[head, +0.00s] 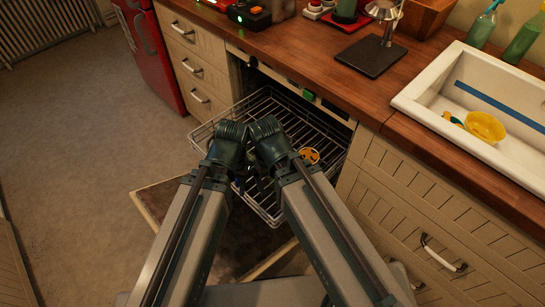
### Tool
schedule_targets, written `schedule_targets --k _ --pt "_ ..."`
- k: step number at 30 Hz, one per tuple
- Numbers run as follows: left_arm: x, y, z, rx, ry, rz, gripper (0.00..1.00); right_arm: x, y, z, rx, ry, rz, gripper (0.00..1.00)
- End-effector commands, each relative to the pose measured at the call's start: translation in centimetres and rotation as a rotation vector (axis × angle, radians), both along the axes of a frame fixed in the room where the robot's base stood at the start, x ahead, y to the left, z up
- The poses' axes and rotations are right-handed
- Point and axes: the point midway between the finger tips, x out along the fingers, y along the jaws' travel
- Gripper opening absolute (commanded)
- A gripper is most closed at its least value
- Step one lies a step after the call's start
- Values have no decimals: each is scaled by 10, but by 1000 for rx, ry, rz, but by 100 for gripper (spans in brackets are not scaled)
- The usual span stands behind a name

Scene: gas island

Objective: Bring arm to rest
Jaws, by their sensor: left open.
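My two arms reach forward from the bottom of the head view and bend at their wrists close together over the pulled-out dishwasher rack (208,128). My left gripper (241,184) shows only in small part, dark, below the left wrist and over the rack; it is open, and I see nothing held in it. My right gripper is hidden behind its own wrist and arm. A yellow-orange item (309,156) lies in the rack, just right of my right wrist.
The dishwasher door (155,200) is folded down under the rack. The wooden counter (300,50) runs behind, with a lamp (373,52) and a white sink (425,95) holding a yellow bowl (485,127). Drawers (430,220) stand close at the right. The floor (80,130) at left is clear.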

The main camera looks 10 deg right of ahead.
Motion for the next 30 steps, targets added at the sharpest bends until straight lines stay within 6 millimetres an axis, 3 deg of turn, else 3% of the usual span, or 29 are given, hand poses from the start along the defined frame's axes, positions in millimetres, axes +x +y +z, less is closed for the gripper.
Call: schedule_targets --k 5,8,19,23,30 --pt "0 0 21 0 0 0 50 0 0 21 1 0 1 92" --pt "0 0 44 0 0 0 50 0 0 44 1 0 1 92" --pt "0 0 153 0 0 1 50 0 0 153 1 0 0 92" --pt "0 0 167 0 0 1 50 0 0 167 1 0 0 92" --pt "0 0 163 0 0 1 50 0 0 163 1 0 0 92"
